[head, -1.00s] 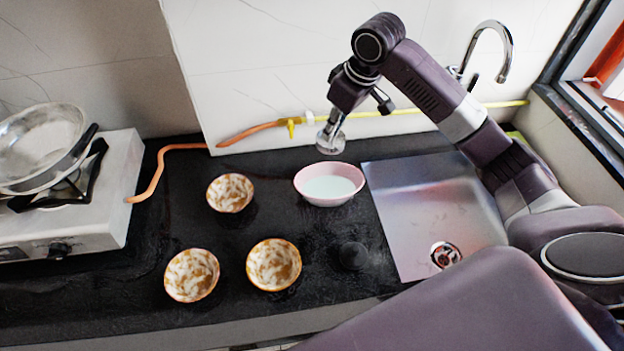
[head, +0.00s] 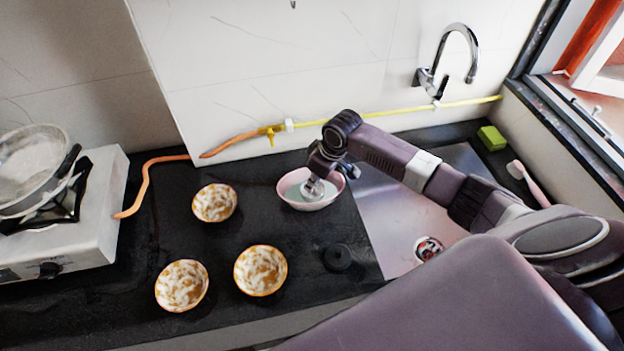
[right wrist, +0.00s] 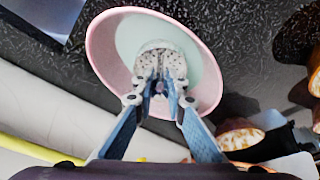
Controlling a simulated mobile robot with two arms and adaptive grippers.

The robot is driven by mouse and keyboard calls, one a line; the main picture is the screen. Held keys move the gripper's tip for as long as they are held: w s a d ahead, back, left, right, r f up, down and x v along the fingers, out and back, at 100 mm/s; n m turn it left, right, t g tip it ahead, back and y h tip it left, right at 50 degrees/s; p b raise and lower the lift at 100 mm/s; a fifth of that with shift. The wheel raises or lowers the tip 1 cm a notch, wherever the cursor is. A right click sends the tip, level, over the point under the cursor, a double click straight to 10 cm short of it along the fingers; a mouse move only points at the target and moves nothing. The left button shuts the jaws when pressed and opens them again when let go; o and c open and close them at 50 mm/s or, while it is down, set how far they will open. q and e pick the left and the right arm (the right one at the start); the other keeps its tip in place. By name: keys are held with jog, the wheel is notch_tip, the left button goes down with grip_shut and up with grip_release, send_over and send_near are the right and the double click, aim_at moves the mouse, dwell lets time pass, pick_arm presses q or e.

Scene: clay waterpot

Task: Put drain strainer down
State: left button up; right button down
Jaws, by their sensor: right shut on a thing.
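The drain strainer (head: 312,187) is a small round metal piece. It is perforated and pale in the right wrist view (right wrist: 162,58). My right gripper (right wrist: 160,86) is shut on it. In the head view my right gripper (head: 318,172) points down over the pink bowl (head: 309,205), with the strainer at its tip. The strainer is within the bowl's outline, over the pale inside; I cannot tell whether it touches. The sink (head: 385,213) is right of the bowl, with its round drain (head: 428,248) near the front. My left gripper is not in view.
Three brown-and-white bowls (head: 214,203) (head: 182,285) (head: 260,270) stand to the left. A black round piece (head: 337,257) lies on the dark counter in front of the pink bowl. The faucet (head: 455,60), green sponge (head: 492,138) and brush (head: 528,182) are behind and right.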

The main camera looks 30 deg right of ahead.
aim_at(321, 194)
jog(key=shift+w+a, duration=0.1)
jog(key=shift+a+f, duration=0.15)
jog(key=c, duration=2.3)
grip_release()
jog(key=shift+c, duration=0.2)
jog(key=o, duration=0.4)
jog(key=shift+r, duration=0.35)
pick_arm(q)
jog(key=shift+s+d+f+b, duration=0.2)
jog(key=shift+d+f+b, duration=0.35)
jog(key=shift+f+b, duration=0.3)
pick_arm(e)
jog(key=v, duration=1.1)
jog(key=shift+r, duration=0.35)
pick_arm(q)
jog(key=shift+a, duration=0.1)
